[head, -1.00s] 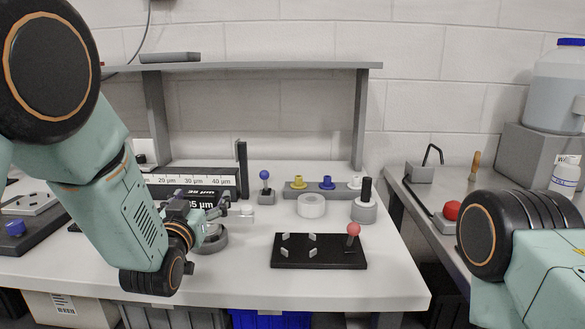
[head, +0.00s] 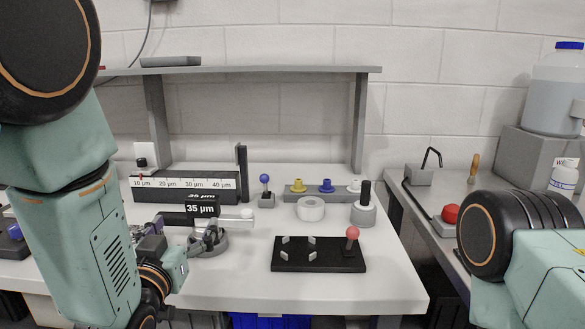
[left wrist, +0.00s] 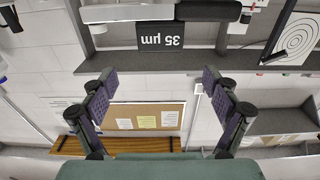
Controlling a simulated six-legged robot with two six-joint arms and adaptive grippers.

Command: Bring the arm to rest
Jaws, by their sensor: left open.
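My left arm (head: 75,235) comes down the left side of the head view. Its gripper (head: 147,229) is partly hidden behind the arm, low over the bench, left of a grey round fixture (head: 211,245). In the left wrist view the gripper (left wrist: 159,92) is open, with its purple-padded fingers wide apart and nothing between them. A black "35 µm" label (head: 201,209) stands by the fixture; it appears upside down ahead of the fingers in the left wrist view (left wrist: 160,36). Of my right arm only a link shows at the right; its gripper is out of view.
A black plate with a pink-knobbed post (head: 318,254), a white ring (head: 311,208) and a grey weight (head: 363,212) stand on the white bench (head: 330,290). Behind are a scale block (head: 185,187) and a shelf (head: 260,68). The front right of the bench is clear.

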